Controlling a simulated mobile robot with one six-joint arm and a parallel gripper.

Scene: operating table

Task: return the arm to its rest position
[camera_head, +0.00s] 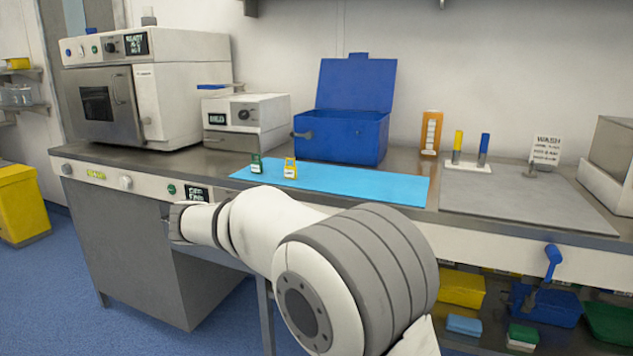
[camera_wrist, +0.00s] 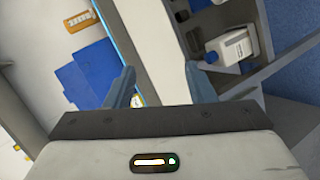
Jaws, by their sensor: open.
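My arm (camera_head: 345,270) reaches from the lower right toward the front edge of the counter in the head view. Its far end is beside the drawer front, and my gripper's fingers are hidden there. In the wrist view my gripper (camera_wrist: 160,90) shows two blue-grey fingers spread apart with nothing between them. Beyond the fingers are the pale counter front and the edge of the blue mat.
The blue mat (camera_head: 350,182) holds a green tag (camera_head: 256,164) and a yellow tag (camera_head: 290,168). Behind it stands an open blue box (camera_head: 340,135). A steriliser (camera_head: 150,90) is at the left. Bins (camera_head: 460,288) sit on the shelf below right.

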